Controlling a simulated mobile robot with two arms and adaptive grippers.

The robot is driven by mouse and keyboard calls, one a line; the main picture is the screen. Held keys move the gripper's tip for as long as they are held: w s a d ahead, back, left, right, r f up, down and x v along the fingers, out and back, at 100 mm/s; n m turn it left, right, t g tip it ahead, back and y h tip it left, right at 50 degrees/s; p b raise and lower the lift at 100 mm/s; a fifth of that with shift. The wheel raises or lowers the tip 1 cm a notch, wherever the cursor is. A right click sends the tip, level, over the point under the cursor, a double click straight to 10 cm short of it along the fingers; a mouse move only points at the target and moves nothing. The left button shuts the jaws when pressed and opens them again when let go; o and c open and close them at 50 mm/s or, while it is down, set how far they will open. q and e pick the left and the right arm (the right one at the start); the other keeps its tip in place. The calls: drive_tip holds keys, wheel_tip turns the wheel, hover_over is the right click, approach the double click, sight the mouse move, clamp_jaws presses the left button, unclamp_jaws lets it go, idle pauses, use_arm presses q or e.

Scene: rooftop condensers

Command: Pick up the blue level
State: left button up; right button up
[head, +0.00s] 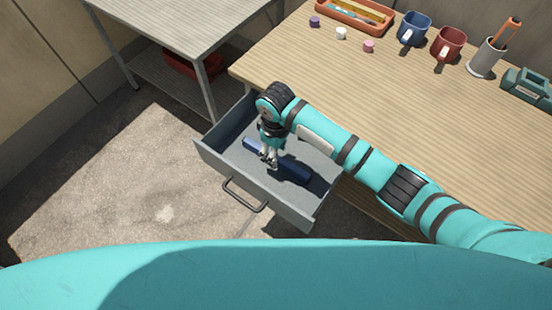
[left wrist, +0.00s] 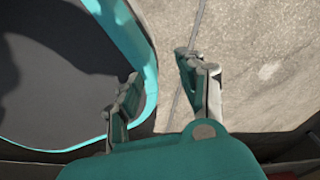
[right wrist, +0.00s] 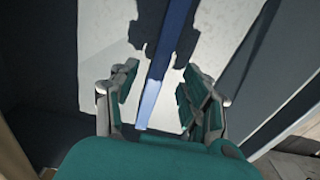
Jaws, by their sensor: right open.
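The blue level (head: 292,168) lies flat on the floor of an open grey drawer (head: 222,168). My right gripper (head: 269,160) is over the drawer, pointing down at the level, and hides part of it in the head view. In the right wrist view the level (right wrist: 174,40) runs lengthwise between the two parted fingers of my right gripper (right wrist: 158,90), one finger on each side, with gaps visible. I cannot tell the exact height left above it. My left gripper (left wrist: 162,78) is open and empty, away from the drawer, with bare ground beyond it.
The drawer walls stand close around my right gripper. The wooden tabletop (head: 400,110) holds an orange tray (head: 352,27), a blue mug (head: 413,30), a red mug (head: 447,46), a grey cup (head: 486,59) and small knobs. A grey table (head: 190,22) stands at the left.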

wheel_tip(320, 180, down, 4)
drive_tip(key=shift+w+r, duration=0.1)
drive_tip(key=c, duration=0.8)
use_arm(q)
drive_tip(key=shift+s+f, duration=0.3)
drive_tip(key=shift+s, duration=0.45)
use_arm(e)
clamp_jaws()
